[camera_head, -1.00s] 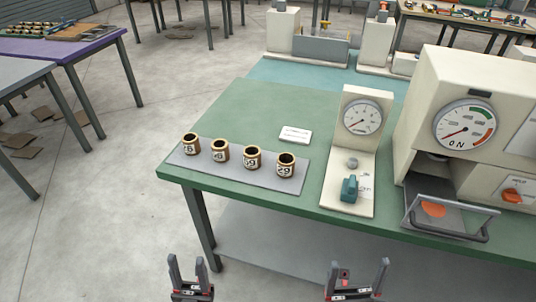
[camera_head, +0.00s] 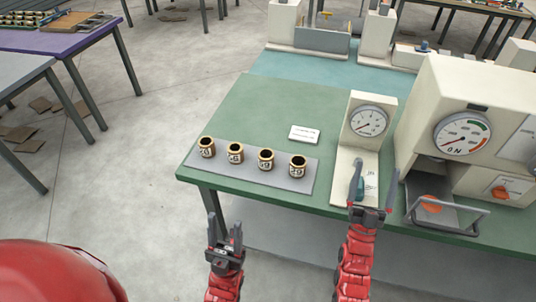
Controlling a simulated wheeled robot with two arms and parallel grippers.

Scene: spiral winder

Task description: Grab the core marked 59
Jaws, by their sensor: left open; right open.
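Several short brown cylindrical cores with dark open tops and white number labels stand upright in a row on a grey mat (camera_head: 240,175) on the green table. The third from the left (camera_head: 265,160) appears to read 59, though the print is small. The rightmost core (camera_head: 298,167) seems to read 29. The two left cores (camera_head: 207,147) and (camera_head: 235,153) end in 6. My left gripper (camera_head: 224,222) is open and empty, in front of the table edge, below the row. My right gripper (camera_head: 375,172) is open and empty, in front of the gauge unit, partly hiding its teal knob.
A white card (camera_head: 304,134) lies behind the cores. The gauge unit (camera_head: 369,122) stands to their right, then a larger machine (camera_head: 465,135) with an open tray (camera_head: 445,212).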

